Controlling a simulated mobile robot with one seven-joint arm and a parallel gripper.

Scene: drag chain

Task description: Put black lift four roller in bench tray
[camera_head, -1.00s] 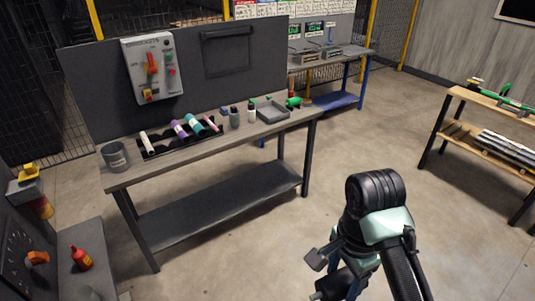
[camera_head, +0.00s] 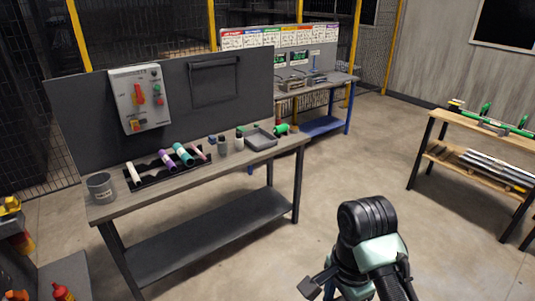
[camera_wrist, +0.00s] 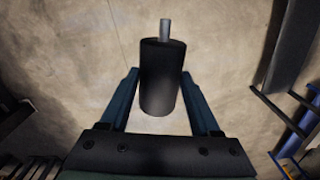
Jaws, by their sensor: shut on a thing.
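A black roller (camera_wrist: 161,85) with a grey shaft end is between the two fingers of my gripper (camera_wrist: 160,76) in the wrist view. The gripper is shut on it, and bare floor lies beyond. The grey bench tray (camera_head: 261,140) sits at the right end of the near workbench in the head view and looks empty. My arm is in front of and to the right of that bench, well apart from the tray. The roller cannot be clearly made out in the head view.
The workbench (camera_head: 205,178) also holds a dark rack (camera_head: 150,180) with several coloured rollers, a grey cup (camera_head: 101,188), small bottles (camera_head: 223,145) and a green roller (camera_head: 281,129). A wooden-topped table (camera_head: 480,124) stands at right. Open floor lies between.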

